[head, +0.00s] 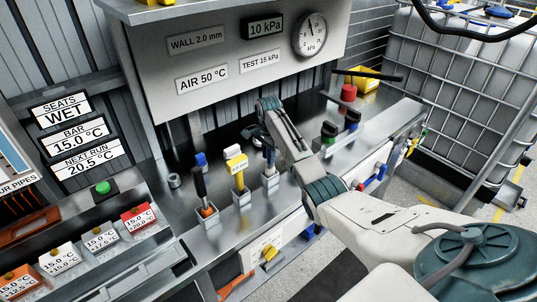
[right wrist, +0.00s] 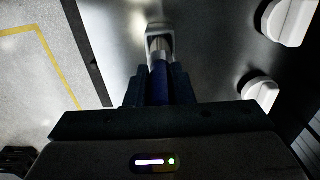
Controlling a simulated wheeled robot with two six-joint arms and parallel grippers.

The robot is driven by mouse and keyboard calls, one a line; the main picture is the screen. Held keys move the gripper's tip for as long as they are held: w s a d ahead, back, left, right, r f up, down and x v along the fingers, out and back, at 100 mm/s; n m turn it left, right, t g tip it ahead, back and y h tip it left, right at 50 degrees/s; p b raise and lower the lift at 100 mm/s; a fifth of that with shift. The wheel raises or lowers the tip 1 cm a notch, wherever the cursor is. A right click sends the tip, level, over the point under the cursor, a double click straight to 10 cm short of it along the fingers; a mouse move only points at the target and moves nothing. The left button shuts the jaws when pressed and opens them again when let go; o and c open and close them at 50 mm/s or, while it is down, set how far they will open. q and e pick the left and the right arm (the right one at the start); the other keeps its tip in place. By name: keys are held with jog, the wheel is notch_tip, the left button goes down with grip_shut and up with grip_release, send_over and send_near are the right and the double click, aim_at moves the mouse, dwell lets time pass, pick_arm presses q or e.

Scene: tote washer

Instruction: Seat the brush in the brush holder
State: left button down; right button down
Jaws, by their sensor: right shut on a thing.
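My right gripper (head: 263,140) points down over the metal bench; its fingers are partly hidden by my wrist in the head view. In the right wrist view it (right wrist: 160,85) is shut on the blue handle of the brush (right wrist: 160,82). The brush's pale shaft runs away from the fingers to a small grey holder (right wrist: 159,30). In the head view the brush (head: 269,157) stands about upright at this holder (head: 271,181), the rightmost of three in a row. Its lower end is hidden, so I cannot tell how deep it sits. My left gripper is out of view.
A black-handled tool (head: 199,184) and a yellow tool (head: 236,168) stand in the holders to the left, close by. A panel with a gauge (head: 310,36) overhangs the back.

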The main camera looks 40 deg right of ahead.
jog(key=shift+f, duration=0.1)
jog(key=shift+f+b, duration=0.4)
jog(key=shift+f, duration=0.7)
jog(key=shift+p, duration=0.3)
jog(key=shift+f, duration=0.15)
jog(key=c, duration=0.6)
grip_release()
